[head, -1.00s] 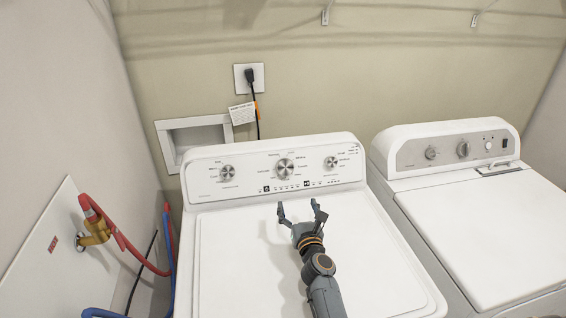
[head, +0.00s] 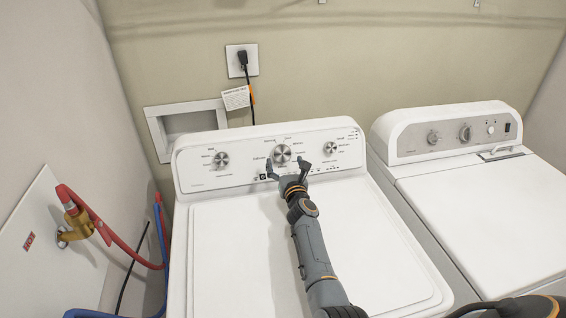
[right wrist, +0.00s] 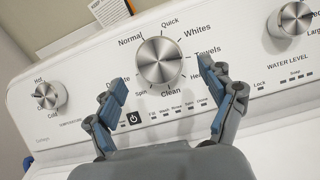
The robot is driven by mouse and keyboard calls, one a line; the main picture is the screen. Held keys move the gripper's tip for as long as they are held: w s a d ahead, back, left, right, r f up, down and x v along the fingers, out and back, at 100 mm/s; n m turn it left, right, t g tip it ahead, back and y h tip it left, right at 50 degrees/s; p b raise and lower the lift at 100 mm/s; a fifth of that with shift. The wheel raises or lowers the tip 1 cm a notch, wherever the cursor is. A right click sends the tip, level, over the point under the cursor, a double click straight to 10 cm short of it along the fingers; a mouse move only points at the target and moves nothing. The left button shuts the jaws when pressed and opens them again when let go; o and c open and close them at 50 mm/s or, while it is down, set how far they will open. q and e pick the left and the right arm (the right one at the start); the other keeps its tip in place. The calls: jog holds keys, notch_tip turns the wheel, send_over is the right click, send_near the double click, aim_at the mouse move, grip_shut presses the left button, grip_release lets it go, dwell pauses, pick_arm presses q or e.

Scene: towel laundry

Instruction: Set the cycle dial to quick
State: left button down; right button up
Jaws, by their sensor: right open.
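The cycle dial (head: 281,154) is the large silver knob in the middle of the white washer's control panel. In the right wrist view the dial (right wrist: 160,62) has labels around it, with Quick at the top, Normal to the upper left and Whites to the upper right. I cannot tell for sure which label it points to. My right gripper (head: 287,166) is open just in front of and below the dial. In the right wrist view its two fingers (right wrist: 166,95) are spread to the lower left and lower right of the knob, not closed on it. My left gripper is not in view.
Smaller knobs sit left (head: 221,160) and right (head: 330,148) of the dial. A power button (right wrist: 134,118) and a row of indicators lie below it. A second machine (head: 470,190) stands to the right. Red and blue hoses (head: 110,235) are at the left wall.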

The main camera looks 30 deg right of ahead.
aim_at(283, 156)
jog(key=shift+b+x, duration=0.6)
jog(key=shift+x, duration=0.95)
jog(key=shift+r, duration=0.1)
jog(key=c, duration=1.1)
